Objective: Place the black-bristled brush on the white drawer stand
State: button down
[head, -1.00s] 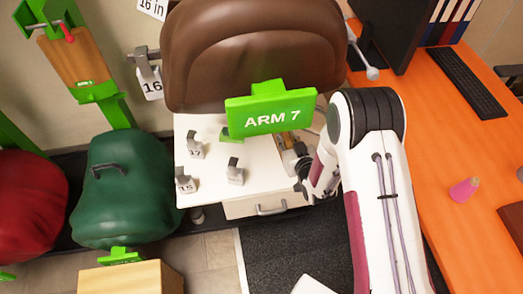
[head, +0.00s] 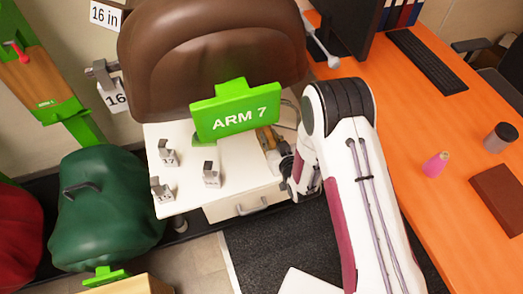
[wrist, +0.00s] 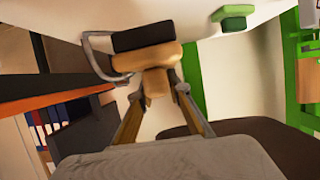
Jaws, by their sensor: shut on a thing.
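The brush, with a tan wooden body (wrist: 148,58) and a black bristle block (wrist: 143,36), is in my gripper (wrist: 157,88), which is shut on its wooden part. In the wrist view the bristles face the white drawer stand (wrist: 255,50); I cannot tell whether they touch it. In the head view the stand (head: 190,205) is at the centre left, with a drawer handle on its front. My gripper (head: 285,168) is at the stand's right side, partly hidden by my arm. Tan parts show there behind the sign, too small to make out clearly.
A green ARM 7 sign (head: 237,110) stands on the stand. A brown saddle (head: 210,50) is behind. An orange desk (head: 400,110) lies to the right.

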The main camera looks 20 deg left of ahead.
jog(key=shift+f, duration=2.2)
jog(key=shift+f, duration=2.05)
jog(key=shift+f, duration=0.1)
jog(key=c, duration=1.9)
grip_release()
jog(key=shift+f, duration=0.1)
jog(key=shift+r, duration=0.2)
jog(key=v, duration=1.2)
jog(key=shift+f, duration=0.15)
